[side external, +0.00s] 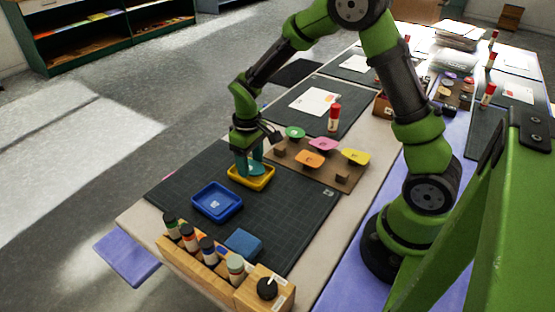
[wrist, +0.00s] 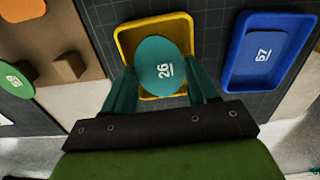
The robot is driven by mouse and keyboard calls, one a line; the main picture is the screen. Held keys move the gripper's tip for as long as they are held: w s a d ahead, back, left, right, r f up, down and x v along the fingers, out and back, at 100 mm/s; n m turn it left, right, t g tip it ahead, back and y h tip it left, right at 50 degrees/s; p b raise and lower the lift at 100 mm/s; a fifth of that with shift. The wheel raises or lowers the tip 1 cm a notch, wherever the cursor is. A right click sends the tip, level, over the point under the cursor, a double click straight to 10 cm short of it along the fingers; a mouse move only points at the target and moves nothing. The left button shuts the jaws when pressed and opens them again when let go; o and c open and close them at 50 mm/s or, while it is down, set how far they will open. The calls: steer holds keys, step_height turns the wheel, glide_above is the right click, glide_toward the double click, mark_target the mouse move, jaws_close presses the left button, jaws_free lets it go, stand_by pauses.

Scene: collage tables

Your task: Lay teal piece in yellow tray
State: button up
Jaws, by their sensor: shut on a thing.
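The teal piece (wrist: 160,68) is a rounded flat shape marked 26. It sits between the fingertips of my gripper (wrist: 163,87), which is shut on it. In the wrist view the piece lies over the yellow tray (wrist: 125,38), covering much of the tray's inside. In the side view my gripper (side external: 249,168) points down at the yellow tray (side external: 264,184), with its fingers within the tray's outline. The piece is mostly hidden there by the fingers, and I cannot tell whether it touches the tray floor.
A brown board (side external: 297,172) with several coloured pieces on posts stands behind. A blue block (side external: 243,243) and a wooden rack of bottles (side external: 215,268) are at the front. The dark mat's left part is clear.

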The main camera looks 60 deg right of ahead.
steer(key=o, duration=0.9)
steer(key=shift+c, duration=0.2)
steer(key=shift+r, duration=3.5)
steer(key=shift+s+a+r+m, duration=0.1)
steer(key=shift+s+a+m, duration=0.1)
steer(key=shift+s+m, duration=0.25)
steer(key=shift+s+a+r+m, duration=0.15)
steer(key=shift+s+m, duration=0.1)
steer(key=shift+s, duration=0.35)
steer(key=s+a+r+m+t+y, duration=0.2)
steer(key=s+r+t, duration=0.5)
steer(key=s+r, duration=0.6)
steer(key=shift+s+a+r+m, duration=0.25)
steer(key=shift+s+a+m, duration=0.4)
steer(key=shift+s, duration=0.3)
